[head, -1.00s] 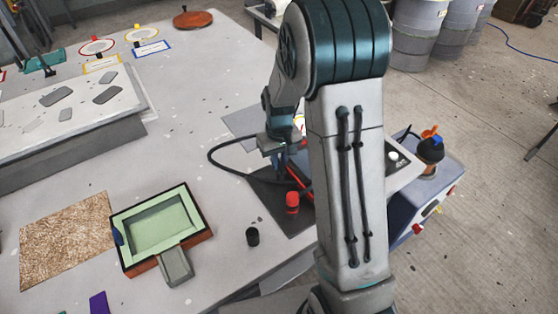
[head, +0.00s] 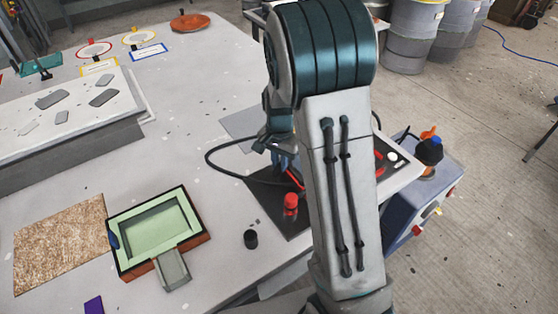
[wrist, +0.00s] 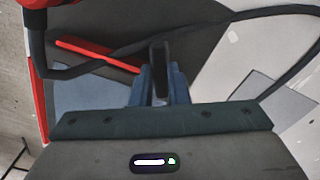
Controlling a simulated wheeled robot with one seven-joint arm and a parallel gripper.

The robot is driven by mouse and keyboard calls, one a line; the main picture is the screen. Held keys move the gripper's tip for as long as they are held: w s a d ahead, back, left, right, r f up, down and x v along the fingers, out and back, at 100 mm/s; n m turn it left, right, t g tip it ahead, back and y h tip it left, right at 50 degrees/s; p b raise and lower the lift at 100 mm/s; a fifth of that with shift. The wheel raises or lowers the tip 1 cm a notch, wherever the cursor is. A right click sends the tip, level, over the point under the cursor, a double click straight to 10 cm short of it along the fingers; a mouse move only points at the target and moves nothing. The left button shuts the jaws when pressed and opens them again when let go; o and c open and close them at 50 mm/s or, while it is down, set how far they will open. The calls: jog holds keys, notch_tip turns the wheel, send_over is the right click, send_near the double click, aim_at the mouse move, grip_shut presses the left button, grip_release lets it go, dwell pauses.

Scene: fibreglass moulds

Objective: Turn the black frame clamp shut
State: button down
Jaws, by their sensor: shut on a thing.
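The black frame clamp (wrist: 160,58) shows in the wrist view as a short dark upright bar. It stands between the blue fingers of my gripper (wrist: 160,85), which are shut on it. In the head view my gripper (head: 284,160) is low over the dark mat at the table's right side. There my arm hides most of the clamp, so I cannot tell how far it is turned.
A black cable (head: 212,158) loops beside my gripper. A red-capped item (head: 290,203) and a small black cup (head: 251,239) stand close by. A green-lined mould box (head: 158,232) lies left of them. A red bar (wrist: 95,53) lies near the clamp.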

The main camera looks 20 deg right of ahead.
jog(key=m+p, duration=0.1)
jog(key=m, duration=0.4)
jog(key=shift+s+r, duration=0.1)
jog(key=shift+d+m, duration=0.1)
jog(key=shift+m, duration=0.3)
jog(key=c, duration=1.4)
grip_release()
notch_tip(320, 180, up, 14)
jog(key=shift+s, duration=0.1)
